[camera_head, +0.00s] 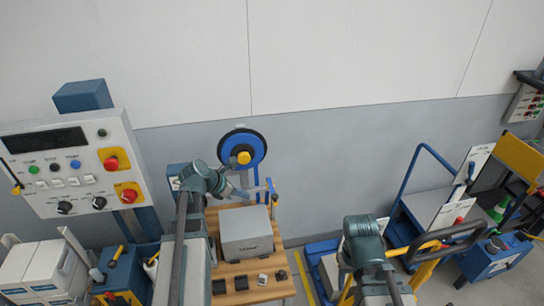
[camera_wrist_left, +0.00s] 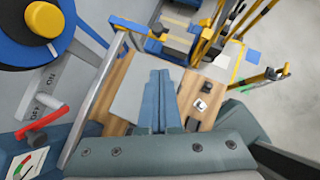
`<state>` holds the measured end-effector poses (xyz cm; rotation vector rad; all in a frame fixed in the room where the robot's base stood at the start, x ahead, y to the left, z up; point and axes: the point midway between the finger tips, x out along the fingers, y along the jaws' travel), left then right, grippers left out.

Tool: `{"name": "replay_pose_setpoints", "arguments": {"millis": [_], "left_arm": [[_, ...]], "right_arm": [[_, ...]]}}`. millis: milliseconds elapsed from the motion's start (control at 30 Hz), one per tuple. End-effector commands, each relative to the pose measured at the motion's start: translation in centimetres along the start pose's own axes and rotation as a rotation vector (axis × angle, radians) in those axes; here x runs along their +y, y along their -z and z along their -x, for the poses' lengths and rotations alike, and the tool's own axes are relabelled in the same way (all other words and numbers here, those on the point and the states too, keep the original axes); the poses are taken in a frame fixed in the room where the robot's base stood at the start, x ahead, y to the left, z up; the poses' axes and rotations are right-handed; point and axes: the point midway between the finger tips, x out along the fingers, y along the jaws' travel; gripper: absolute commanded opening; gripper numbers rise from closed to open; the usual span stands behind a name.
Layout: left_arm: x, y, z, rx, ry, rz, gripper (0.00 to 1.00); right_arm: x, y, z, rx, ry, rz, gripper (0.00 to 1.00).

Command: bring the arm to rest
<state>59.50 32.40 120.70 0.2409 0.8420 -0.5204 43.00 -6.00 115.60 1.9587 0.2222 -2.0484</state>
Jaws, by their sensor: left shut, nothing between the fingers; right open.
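My left arm (camera_head: 204,180) reaches up beside the wooden bench, its wrist in front of the blue disc with a yellow knob (camera_head: 243,157). In the left wrist view my left gripper (camera_wrist_left: 159,74) has its fingers together with nothing between them. They show over the bench and grey box (camera_wrist_left: 135,97), with the disc's yellow knob (camera_wrist_left: 44,19) at the upper left. My right arm (camera_head: 363,242) is bent low at the right of the bench. Its gripper does not show.
A control panel (camera_head: 75,160) stands at the left. The grey box (camera_head: 247,240) and small dark items sit on the bench (camera_head: 225,297). A blue-framed cart (camera_head: 413,165) and a yellow-and-blue machine (camera_head: 495,258) stand at the right. The wall behind is plain.

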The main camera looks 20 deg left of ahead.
Motion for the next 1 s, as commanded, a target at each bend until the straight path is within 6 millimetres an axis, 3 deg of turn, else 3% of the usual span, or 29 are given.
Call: {"name": "replay_pose_setpoints", "arguments": {"millis": [167, 267, 500, 700, 800, 1000], "left_arm": [[-1.1, 0.2, -1.0, 0.017, 0.016, -0.063, 0.00], [-4.2, 0.8, -3.5, 0.067, 0.066, -0.265, 0.00], [-15.7, 4.4, -10.7, 0.221, 0.325, -1.130, 0.00], [-23.8, 8.6, -14.2, 0.278, 0.612, -1.857, 0.00], [-26.7, 10.4, -15.1, 0.279, 0.766, -2.171, 0.00], [-30.2, 12.9, -15.7, 0.256, 1.013, -2.587, 0.00]], "right_arm": [[-0.1, 0.0, -0.6, 0.000, 0.000, 0.000, 0.50], [-0.2, 0.1, -2.2, 0.000, 0.000, 0.001, 0.50], [-0.7, 0.5, -7.4, 0.001, -0.001, 0.004, 0.50], [-1.0, 0.7, -11.3, 0.002, -0.002, 0.007, 0.50], [-1.2, 0.8, -13.0, 0.002, -0.002, 0.008, 0.50], [-1.4, 0.9, -15.0, 0.002, -0.003, 0.010, 0.50]]}}
